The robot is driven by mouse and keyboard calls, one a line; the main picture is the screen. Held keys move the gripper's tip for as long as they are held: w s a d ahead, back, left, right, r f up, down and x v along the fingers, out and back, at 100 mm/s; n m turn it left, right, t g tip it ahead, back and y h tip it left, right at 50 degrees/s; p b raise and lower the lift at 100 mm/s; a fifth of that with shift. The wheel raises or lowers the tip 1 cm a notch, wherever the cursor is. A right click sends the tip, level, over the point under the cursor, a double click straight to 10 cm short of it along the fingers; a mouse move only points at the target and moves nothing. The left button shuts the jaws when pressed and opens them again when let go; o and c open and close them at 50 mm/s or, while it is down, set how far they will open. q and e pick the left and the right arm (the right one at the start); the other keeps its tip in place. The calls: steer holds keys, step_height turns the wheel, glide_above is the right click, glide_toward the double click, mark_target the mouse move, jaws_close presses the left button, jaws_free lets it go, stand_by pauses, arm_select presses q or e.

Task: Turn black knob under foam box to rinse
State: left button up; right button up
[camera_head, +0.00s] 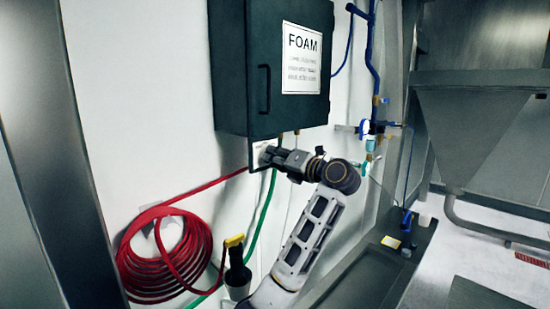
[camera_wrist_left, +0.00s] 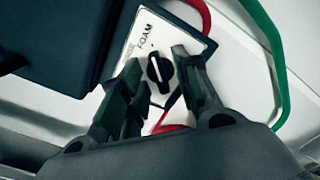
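The dark foam box (camera_head: 232,70) hangs on the white wall, with a "FOAM" sign (camera_head: 301,58) on its door. In the left wrist view, the black knob (camera_wrist_left: 158,72) with a white pointer line sits on a white plate (camera_wrist_left: 177,28) lettered "FOAM" and, partly hidden, "...SE". My left gripper (camera_head: 268,155) is just under the box at this plate. In the left wrist view, the left gripper (camera_wrist_left: 157,62) is open, with one finger on each side of the knob and visible gaps between. The gripper hides the knob in the head view. My right gripper is not in view.
A coiled red hose (camera_head: 160,255) hangs on the wall at lower left, near a yellow-topped black nozzle (camera_head: 236,262). A green hose (camera_head: 264,210) runs down below the box. Blue pipes and valves (camera_head: 368,130) are to the right. A steel sink (camera_head: 365,275) stands at lower right.

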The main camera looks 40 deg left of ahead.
arm_select(q)
steer(key=shift+c, duration=0.5)
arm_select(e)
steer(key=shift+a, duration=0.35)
arm_select(q)
jaws_close()
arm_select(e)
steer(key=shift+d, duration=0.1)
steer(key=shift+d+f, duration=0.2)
